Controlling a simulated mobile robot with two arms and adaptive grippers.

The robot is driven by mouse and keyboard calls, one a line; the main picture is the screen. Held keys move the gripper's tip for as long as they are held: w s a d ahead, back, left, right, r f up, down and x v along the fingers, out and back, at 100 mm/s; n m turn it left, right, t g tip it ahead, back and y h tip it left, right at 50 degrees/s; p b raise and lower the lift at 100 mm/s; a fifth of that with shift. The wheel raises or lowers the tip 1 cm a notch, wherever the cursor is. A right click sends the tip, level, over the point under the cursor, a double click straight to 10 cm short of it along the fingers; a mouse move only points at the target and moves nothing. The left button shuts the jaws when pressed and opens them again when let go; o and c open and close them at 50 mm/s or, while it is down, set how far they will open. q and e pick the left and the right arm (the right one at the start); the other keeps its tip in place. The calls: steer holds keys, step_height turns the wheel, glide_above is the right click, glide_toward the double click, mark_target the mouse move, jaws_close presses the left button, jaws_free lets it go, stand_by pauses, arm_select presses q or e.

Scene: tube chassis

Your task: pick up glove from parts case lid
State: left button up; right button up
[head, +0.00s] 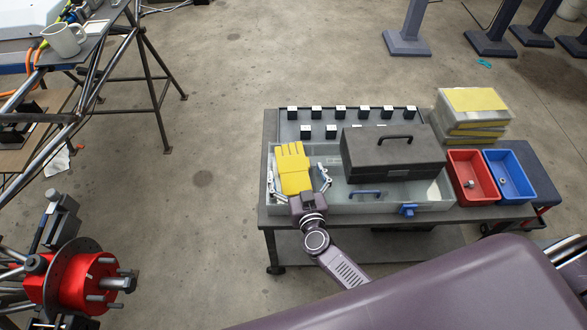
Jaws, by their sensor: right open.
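The yellow glove (293,167) lies near the left end of the translucent parts case lid (430,196) on the cart, its fingers pointing away from me. My right gripper (304,182) is at the cuff end of the glove, with its two fingers spread, one on each side of it. The gripper is open; I cannot tell whether a finger touches the glove. My left gripper is not in view.
A dark toolbox (390,158) stands right of the glove. A red bin (470,177) and a blue bin (509,174) stand further right, near stacked cases (472,105). Small black-and-white blocks (340,112) line the back. A tube frame (150,70) and red hub (75,280) are left.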

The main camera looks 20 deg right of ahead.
steer(key=c, duration=1.3)
steer(key=shift+o, duration=0.2)
